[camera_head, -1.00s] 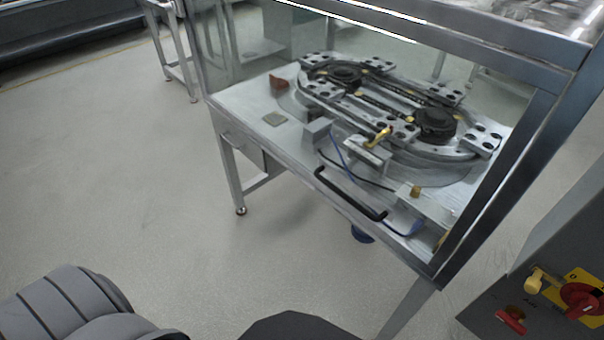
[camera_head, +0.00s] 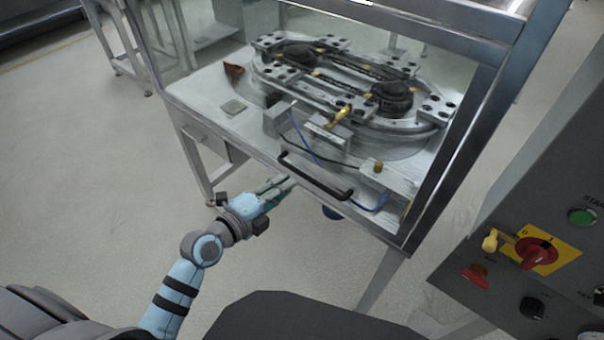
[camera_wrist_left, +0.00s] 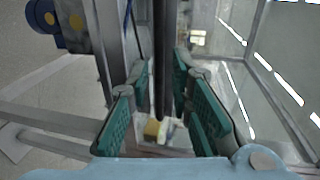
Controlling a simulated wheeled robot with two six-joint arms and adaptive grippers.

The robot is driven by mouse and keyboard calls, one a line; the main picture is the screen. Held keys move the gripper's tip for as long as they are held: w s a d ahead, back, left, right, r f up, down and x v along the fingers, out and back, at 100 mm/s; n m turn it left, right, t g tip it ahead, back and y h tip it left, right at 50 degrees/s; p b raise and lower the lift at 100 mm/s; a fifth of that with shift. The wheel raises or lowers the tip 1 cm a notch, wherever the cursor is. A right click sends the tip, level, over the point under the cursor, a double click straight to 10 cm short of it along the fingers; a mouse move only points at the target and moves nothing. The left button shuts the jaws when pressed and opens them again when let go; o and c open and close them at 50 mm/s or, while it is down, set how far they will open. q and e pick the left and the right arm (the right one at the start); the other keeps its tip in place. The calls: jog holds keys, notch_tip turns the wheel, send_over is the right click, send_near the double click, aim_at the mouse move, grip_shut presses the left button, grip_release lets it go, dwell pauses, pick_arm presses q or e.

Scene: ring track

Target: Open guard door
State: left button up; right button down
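The guard door is a clear panel in a metal frame (camera_head: 458,150) on the front of the machine, and it looks closed. Its black bar handle (camera_head: 318,180) runs along the lower front edge. My left gripper (camera_head: 284,185) is at the left end of the handle, coming from the front. In the left wrist view my left gripper (camera_wrist_left: 164,88) is open, with green-padded fingers on both sides of a dark bar (camera_wrist_left: 163,50), which looks like the handle. I cannot tell whether the pads touch it. My right gripper is not in view.
A ring track (camera_head: 350,90) with carriages sits on the table behind the panel. A grey control box (camera_head: 540,220) with a red rotary switch (camera_head: 537,253) and green start button (camera_head: 582,216) stands close at the right. The floor at the left is clear.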

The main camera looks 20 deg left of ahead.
aim_at(303, 173)
pick_arm(q)
jog(key=x, duration=0.7)
jog(key=shift+w+d+f, duration=0.1)
jog(key=shift+w+f, duration=0.05)
jog(key=shift+w, duration=0.1)
grip_shut()
